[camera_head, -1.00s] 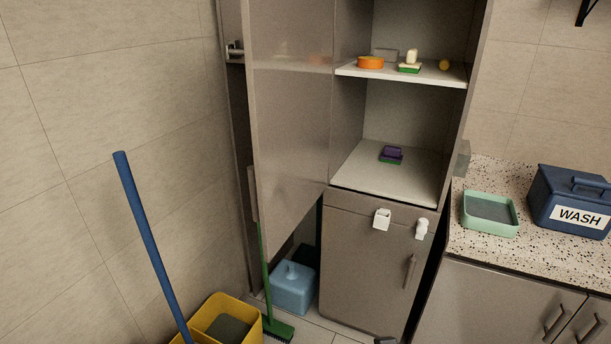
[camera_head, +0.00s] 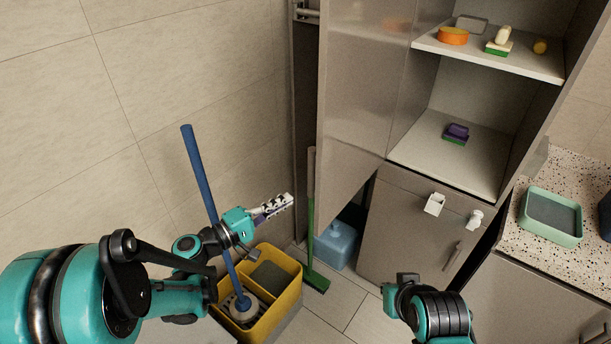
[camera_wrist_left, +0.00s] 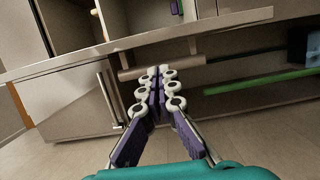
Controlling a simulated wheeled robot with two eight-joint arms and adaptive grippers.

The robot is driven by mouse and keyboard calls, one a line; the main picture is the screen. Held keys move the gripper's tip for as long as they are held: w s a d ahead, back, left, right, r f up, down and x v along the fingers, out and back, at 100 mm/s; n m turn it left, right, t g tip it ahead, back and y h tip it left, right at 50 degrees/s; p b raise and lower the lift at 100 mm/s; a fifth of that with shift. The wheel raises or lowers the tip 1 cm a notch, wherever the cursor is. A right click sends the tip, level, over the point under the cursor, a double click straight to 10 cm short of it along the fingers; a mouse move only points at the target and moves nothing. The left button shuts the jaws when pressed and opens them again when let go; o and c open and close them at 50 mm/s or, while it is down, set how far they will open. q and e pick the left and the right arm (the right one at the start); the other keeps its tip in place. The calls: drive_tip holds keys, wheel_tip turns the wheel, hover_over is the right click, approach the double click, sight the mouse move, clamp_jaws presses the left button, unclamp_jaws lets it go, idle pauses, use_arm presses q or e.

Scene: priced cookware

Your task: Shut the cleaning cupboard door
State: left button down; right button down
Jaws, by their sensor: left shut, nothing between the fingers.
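The cupboard door (camera_head: 362,85) is a tall brown-grey panel. It stands open, swung out to the left of the open shelves in the head view. My left gripper (camera_head: 287,203) is left of the door and lower, above the yellow bucket. It is shut and empty; its closed fingers also show in the left wrist view (camera_wrist_left: 157,80). It looks apart from the door in the head view. My right arm shows at the bottom, but its gripper cannot be made out.
A blue-handled mop (camera_head: 200,175) stands in the yellow bucket (camera_head: 290,303) close to my left arm. A green broom (camera_head: 311,220) and blue container (camera_head: 336,245) are near the door's lower edge. The shelves (camera_head: 480,155) hold small items. A counter with a green tray (camera_head: 551,216) is at right.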

sight(313, 185)
use_arm(q)
drive_tip(key=x, duration=0.5)
drive_tip(key=b+x, duration=0.1)
drive_tip(key=x, duration=0.4)
drive_tip(key=shift+r, duration=0.2)
use_arm(e)
drive_tip(key=shift+f, duration=0.6)
